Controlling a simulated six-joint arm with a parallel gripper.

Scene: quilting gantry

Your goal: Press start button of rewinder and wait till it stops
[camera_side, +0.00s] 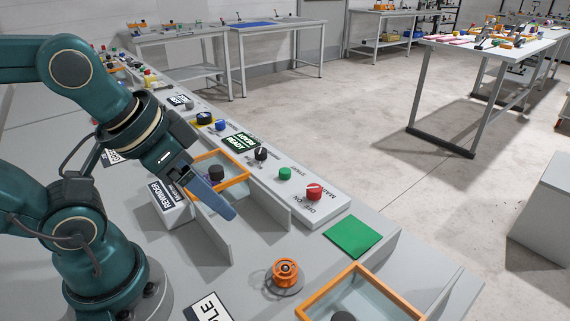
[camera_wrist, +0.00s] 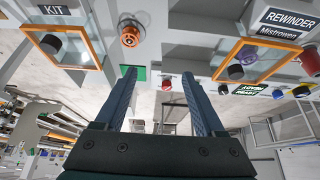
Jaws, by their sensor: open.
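The rewinder has a label reading REWINDER (camera_side: 166,195) and an orange-framed clear box (camera_side: 234,187). On its console are a green button (camera_side: 285,173) beside the word START, a red knob (camera_side: 314,191) and a black knob (camera_side: 260,153). A small dark display (camera_side: 241,142) carries bright text. My gripper (camera_side: 230,212) is open and empty, in front of the orange-framed box and apart from the green button. In the wrist view my gripper (camera_wrist: 157,70) has its fingers spread, with the red knob (camera_wrist: 166,83) beyond them. The green button cannot be made out there.
An orange spool (camera_side: 286,270) stands on the bench near a green square (camera_side: 352,238). A second orange-framed box (camera_side: 386,270) is at the front right. Low grey partitions (camera_side: 281,211) rise between stations. Tables stand beyond open floor.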

